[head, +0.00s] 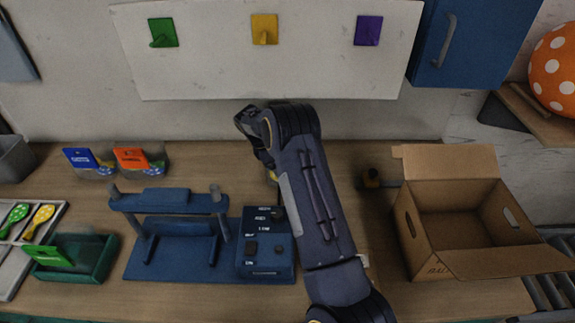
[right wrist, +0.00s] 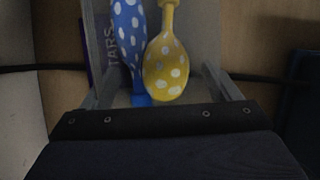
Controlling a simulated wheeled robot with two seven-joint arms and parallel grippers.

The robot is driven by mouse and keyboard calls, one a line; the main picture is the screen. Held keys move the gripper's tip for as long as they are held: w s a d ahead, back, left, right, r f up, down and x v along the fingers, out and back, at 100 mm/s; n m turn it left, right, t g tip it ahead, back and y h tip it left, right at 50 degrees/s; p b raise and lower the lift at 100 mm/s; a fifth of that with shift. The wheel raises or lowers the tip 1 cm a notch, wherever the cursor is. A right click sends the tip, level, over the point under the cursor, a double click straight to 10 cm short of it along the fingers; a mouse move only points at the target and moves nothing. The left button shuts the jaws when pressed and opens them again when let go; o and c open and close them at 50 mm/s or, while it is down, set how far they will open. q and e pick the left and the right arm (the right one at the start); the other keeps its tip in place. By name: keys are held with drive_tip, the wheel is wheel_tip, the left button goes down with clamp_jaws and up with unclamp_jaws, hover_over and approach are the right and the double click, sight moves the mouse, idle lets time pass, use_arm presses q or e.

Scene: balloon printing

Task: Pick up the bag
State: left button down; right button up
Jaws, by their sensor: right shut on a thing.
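My right arm reaches up the middle of the table in the head view, and its gripper (head: 266,165) points down near the wall, mostly hidden by the arm. The right wrist view shows this gripper (right wrist: 157,75) shut on a bag. A blue balloon with white dots (right wrist: 130,42) and a yellow balloon with white dots (right wrist: 165,70) show there between the fingers. In the head view only a small yellow bit of the held bag (head: 272,177) shows. A blue-topped bag (head: 88,162) and an orange-topped bag (head: 137,161) stand at the back left. My left gripper is out of view.
A blue printing machine (head: 170,205) with a control box (head: 266,245) stands left of my arm. An open cardboard box (head: 455,255) is at the right. A green tray (head: 95,270) sits at the left. Colored hooks (head: 265,30) hang on a white board above.

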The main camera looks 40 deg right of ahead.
drive_tip(key=shift+r+p, duration=0.35)
drive_tip(key=shift+r, duration=0.4)
drive_tip(key=s+a, duration=0.2)
drive_tip(key=s, duration=0.1)
drive_tip(key=s+a+b, duration=0.1)
drive_tip(key=s+a, duration=0.2)
drive_tip(key=shift+s+a+f, duration=0.1)
drive_tip(key=shift+f, duration=0.05)
wheel_tip(320, 180, up, 14)
drive_tip(key=p, duration=0.3)
drive_tip(key=shift+f, duration=0.1)
